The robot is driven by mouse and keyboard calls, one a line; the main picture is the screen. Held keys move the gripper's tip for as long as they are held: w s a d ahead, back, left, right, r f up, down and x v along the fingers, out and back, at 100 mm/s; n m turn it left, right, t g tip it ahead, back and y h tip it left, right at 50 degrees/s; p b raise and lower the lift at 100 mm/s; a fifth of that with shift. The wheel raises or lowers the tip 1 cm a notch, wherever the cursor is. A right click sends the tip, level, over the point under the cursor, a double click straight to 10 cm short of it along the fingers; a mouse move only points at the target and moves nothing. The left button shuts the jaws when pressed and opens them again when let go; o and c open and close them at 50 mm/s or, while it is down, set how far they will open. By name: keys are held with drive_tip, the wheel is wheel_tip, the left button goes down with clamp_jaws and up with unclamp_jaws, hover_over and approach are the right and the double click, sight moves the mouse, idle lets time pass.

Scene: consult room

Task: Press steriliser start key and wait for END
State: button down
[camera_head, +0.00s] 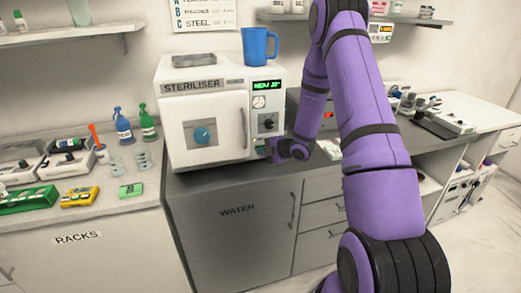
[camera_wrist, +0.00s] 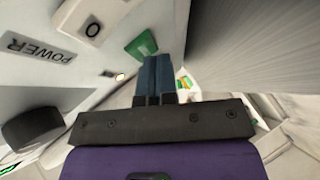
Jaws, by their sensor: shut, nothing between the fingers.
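The white steriliser (camera_head: 214,143) stands on the dark counter. Its door has a blue round centre, and its right-hand panel carries a dial and a black knob. The small display (camera_head: 267,86) is lit with green text that looks like "HEAT" and a number, too small to read surely. My gripper (camera_head: 265,149) is at the lower part of this panel. In the wrist view my gripper (camera_wrist: 164,60) is shut and empty. Its fingertips are right beside a green key (camera_wrist: 142,45) on the white panel, overlapping its edge. I cannot tell whether they touch it.
A blue jug (camera_head: 258,48) and a small grey item (camera_head: 193,60) stand on the steriliser. A box with a red light (camera_head: 328,115) stands behind my arm. Bottles and trays fill the left counter (camera_head: 95,212). A POWER label (camera_wrist: 38,49) and dark knob (camera_wrist: 35,128) are near my gripper.

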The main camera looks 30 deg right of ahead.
drive_tip(key=shift+s, duration=0.1)
drive_tip(key=shift+s+a, duration=0.2)
drive_tip(key=shift+s, duration=0.45)
drive_tip(key=shift+s, duration=0.1)
drive_tip(key=shift+s+a, duration=0.25)
drive_tip(key=shift+s, duration=0.5)
drive_tip(key=shift+s+a, duration=0.2)
drive_tip(key=shift+s, duration=0.6)
drive_tip(key=shift+s+a, duration=0.25)
drive_tip(key=shift+s, duration=0.5)
drive_tip(key=s+a+r+m+g+h, duration=0.1)
drive_tip(key=s+a+r+m+h, duration=0.3)
drive_tip(key=r, duration=0.7)
drive_tip(key=s+d+r+m+g+h, duration=0.1)
drive_tip(key=r+m+h, duration=0.3)
drive_tip(key=r, duration=0.8)
drive_tip(key=s+a+r+m+g+y, duration=0.1)
drive_tip(key=s+a+r+m, duration=0.2)
drive_tip(key=s, duration=0.6)
drive_tip(key=s+a+r+m+g+y, duration=0.1)
drive_tip(key=s+a+r+m, duration=0.3)
drive_tip(key=s, duration=0.5)
drive_tip(key=s+a+r+m+g, duration=0.2)
drive_tip(key=s+a+r+m, duration=0.1)
drive_tip(key=s, duration=0.6)
drive_tip(key=shift+s+a+r+m+g+y, duration=0.2)
drive_tip(key=shift+a+r+m+g+y, duration=0.15)
drive_tip(key=shift+a+m, duration=0.4)
